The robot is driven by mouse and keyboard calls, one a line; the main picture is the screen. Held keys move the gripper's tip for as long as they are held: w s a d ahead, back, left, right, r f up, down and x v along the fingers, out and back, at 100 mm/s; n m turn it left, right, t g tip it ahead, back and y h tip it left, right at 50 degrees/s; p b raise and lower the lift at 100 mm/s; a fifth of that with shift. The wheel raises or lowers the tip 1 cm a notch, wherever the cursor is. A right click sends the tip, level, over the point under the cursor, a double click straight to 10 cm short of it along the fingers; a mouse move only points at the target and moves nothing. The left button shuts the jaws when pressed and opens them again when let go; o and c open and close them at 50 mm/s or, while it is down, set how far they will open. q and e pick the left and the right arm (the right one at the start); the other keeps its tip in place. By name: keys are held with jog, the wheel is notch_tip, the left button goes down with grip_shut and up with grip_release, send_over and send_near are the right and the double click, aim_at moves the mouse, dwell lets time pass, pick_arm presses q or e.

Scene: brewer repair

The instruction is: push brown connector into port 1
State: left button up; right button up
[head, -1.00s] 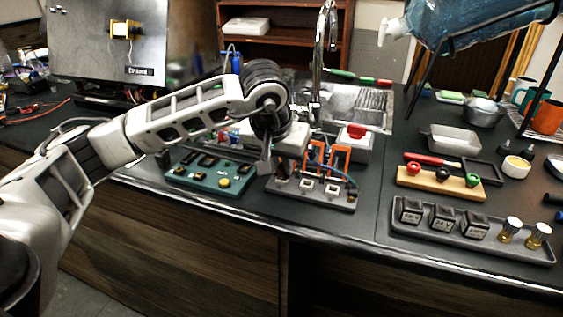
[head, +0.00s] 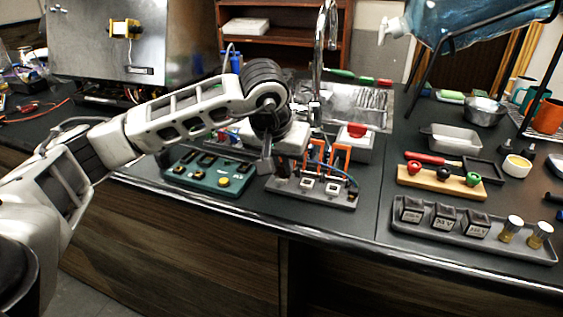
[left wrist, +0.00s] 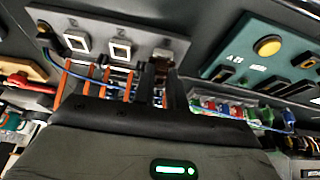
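A grey port board (head: 345,205) with a row of white-framed ports lies near the front edge of the counter; it also shows in the left wrist view (left wrist: 98,22). My left gripper (head: 266,168) points down at the board's left end in the head view. In the left wrist view its two dark fingers (left wrist: 160,78) are close together in front of the rightmost port (left wrist: 163,55), partly covering it. The brown connector cannot be made out; the fingers may hide it. Whether they hold anything is unclear. My right gripper is not in view.
Orange upright holders (head: 341,156) and a blue cable stand behind the ports. A green board (head: 210,175) with a yellow button lies left of the gripper. A tray of black blocks (head: 480,240) and a wooden strip with knobs (head: 438,182) lie to the right.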

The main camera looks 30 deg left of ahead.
pick_arm(q)
jog(key=o, duration=0.5)
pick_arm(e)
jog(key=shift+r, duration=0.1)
pick_arm(q)
jog(key=shift+r, duration=0.25)
jog(key=v, duration=1.5)
jog(key=shift+s+r, duration=0.2)
jog(key=shift+r, duration=0.05)
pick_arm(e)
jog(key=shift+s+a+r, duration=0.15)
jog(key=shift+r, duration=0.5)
